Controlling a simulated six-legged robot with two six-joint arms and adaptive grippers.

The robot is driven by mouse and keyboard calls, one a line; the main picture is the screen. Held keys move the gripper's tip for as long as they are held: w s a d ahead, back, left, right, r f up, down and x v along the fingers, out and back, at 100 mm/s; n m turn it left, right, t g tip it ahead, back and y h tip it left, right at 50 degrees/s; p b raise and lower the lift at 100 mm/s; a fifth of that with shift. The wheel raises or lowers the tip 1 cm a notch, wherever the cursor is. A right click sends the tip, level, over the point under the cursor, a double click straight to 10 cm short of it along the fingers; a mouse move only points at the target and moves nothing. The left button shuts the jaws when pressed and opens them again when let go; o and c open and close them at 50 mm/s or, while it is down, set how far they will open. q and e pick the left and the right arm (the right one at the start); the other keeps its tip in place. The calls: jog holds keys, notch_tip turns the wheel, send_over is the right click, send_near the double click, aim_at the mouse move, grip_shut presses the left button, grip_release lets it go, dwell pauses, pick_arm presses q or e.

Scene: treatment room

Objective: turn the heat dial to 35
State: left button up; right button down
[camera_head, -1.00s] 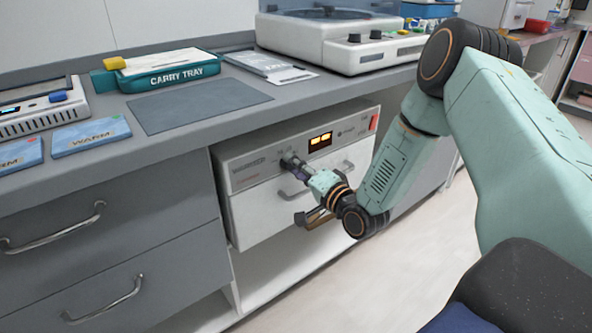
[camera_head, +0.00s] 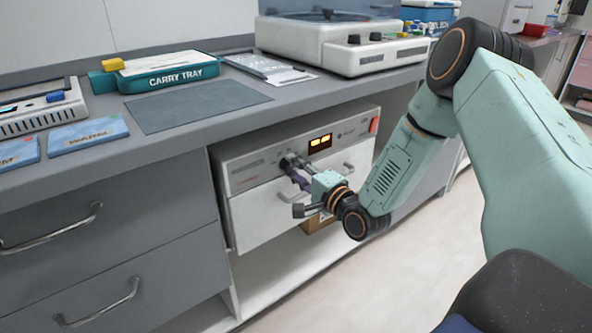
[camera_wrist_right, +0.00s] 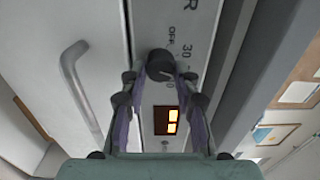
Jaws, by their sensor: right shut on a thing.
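The heat dial (camera_wrist_right: 160,65) is a dark round knob on the white front panel of the warmer (camera_head: 240,172) under the counter. In the right wrist view it sits between my right gripper's fingertips (camera_wrist_right: 160,75), with "OFF" and "30" printed beside it. My right gripper (camera_head: 290,163) is shut on the dial and hides most of it in the head view. The lit amber display (camera_head: 320,142) is to the right of the dial, too small to read; it also shows in the right wrist view (camera_wrist_right: 166,120). My left gripper is not in view.
A drawer handle (camera_wrist_right: 75,85) is close beside the gripper. The counter above holds a carry tray (camera_head: 168,73), a grey mat (camera_head: 198,104), blue warm packs (camera_head: 88,135) and a white machine (camera_head: 345,45). Grey drawers (camera_head: 110,210) stand to the left.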

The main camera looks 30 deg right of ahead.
jog(key=shift+f, duration=0.1)
jog(key=c, duration=1)
grip_release()
jog(key=s, duration=0.7)
jog(key=shift+s+d, duration=0.25)
jog(key=shift+s, duration=0.05)
